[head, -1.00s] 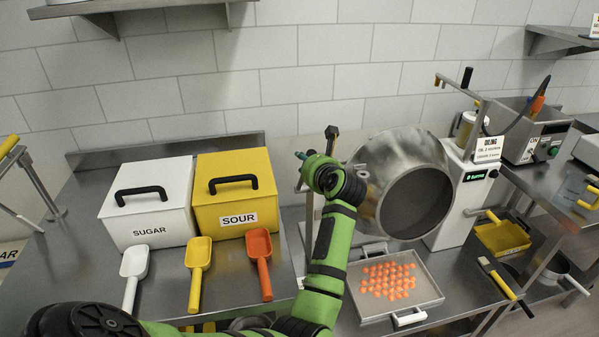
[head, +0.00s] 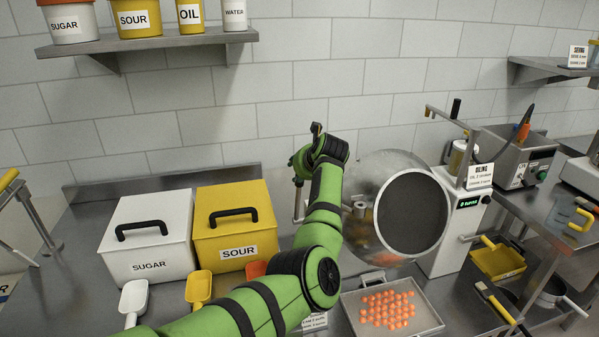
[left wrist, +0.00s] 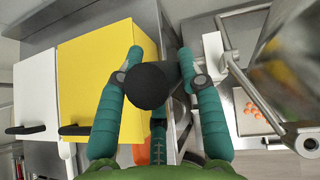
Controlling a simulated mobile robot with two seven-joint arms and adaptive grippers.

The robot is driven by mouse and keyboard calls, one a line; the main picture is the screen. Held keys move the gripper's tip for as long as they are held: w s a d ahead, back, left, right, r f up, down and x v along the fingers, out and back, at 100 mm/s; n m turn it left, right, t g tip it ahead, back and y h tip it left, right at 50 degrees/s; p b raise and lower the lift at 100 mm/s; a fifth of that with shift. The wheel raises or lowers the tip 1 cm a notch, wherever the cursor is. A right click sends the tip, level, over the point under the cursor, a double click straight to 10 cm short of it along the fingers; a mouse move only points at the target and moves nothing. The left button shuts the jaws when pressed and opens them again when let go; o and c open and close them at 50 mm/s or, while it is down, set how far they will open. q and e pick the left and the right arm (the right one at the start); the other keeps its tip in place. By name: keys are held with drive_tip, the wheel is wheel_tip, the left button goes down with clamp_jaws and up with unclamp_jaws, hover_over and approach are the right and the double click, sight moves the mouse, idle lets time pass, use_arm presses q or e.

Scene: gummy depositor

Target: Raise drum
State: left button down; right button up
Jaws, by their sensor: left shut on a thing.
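The steel drum (head: 372,215), a round shiny pan, is in the middle right of the head view, its dark mouth facing right and toward me. My left gripper (head: 299,172) is at the drum's left side, mostly hidden behind my green arm. In the left wrist view, its teal fingers (left wrist: 162,62) are shut on a round black knob (left wrist: 148,86) beside a metal bar. The drum shows blurred at the upper right of that view (left wrist: 285,60). My right gripper is not in view.
A steel tray of orange gummies (head: 432,322) lies below the drum. White sugar (head: 150,235) and yellow sour (head: 237,225) bins with scoops stand left. A white control box (head: 460,235) stands right of the drum. A shelf (head: 150,50) hangs above.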

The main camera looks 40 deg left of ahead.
use_arm(q)
drive_tip(key=shift+w+a+r, duration=0.1)
drive_tip(key=shift+a+r, duration=0.1)
drive_tip(key=shift+r, duration=0.3)
drive_tip(key=c, duration=0.8)
unclamp_jaws()
drive_tip(key=shift+o, duration=0.2)
drive_tip(key=shift+w+a+f, duration=0.1)
drive_tip(key=shift+f, duration=0.3)
drive_tip(key=shift+d+r, duration=0.2)
drive_tip(key=shift+d, duration=0.15)
drive_tip(key=v, duration=1.1)
drive_tip(key=shift+r, duration=0.2)
